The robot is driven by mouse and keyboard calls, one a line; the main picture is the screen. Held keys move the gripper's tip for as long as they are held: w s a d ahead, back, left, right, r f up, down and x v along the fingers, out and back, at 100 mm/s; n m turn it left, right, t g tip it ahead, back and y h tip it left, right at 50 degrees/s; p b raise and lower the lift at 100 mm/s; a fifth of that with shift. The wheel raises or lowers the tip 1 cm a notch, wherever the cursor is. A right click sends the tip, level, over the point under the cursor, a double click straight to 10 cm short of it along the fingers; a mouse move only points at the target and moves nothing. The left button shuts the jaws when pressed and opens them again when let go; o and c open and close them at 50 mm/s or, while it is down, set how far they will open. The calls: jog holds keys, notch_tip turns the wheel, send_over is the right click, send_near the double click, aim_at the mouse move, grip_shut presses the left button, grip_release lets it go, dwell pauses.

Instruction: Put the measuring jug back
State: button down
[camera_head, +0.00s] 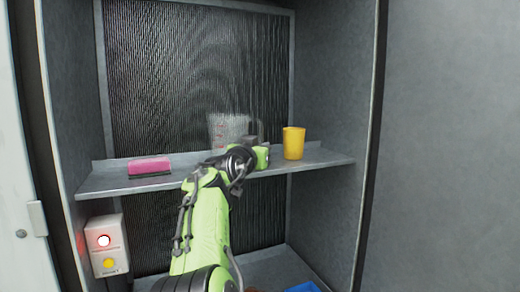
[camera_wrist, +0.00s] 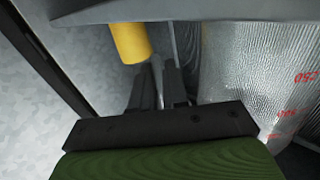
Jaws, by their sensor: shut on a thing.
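The clear measuring jug (camera_head: 226,128) with red markings is upright at the middle shelf, left of the yellow cup. Its lower part is hidden behind my gripper (camera_head: 259,143). My gripper is shut on the jug's handle, on the jug's right side. The wrist view appears upside down. It shows the two fingers (camera_wrist: 156,85) close around the pale handle, with the jug's ribbed-looking clear wall (camera_wrist: 245,75) to the right. I cannot tell whether the jug's base touches the shelf.
The grey shelf (camera_head: 330,158) also holds a yellow cup (camera_head: 293,143) close to the right of my gripper and a pink sponge-like block (camera_head: 149,166) at the left. Side walls enclose the shelf. A switch box (camera_head: 107,246) and a blue thing (camera_head: 302,287) are below.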

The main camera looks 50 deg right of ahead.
jog(key=shift+f, duration=0.1)
jog(key=c, duration=1.1)
grip_release()
jog(key=shift+o, duration=0.2)
jog(key=shift+a+b, duration=0.3)
jog(key=shift+a, duration=0.05)
jog(key=b+v, duration=0.6)
jog(key=v, duration=0.9)
jog(key=shift+s+b, duration=0.2)
jog(key=shift+b, duration=0.2)
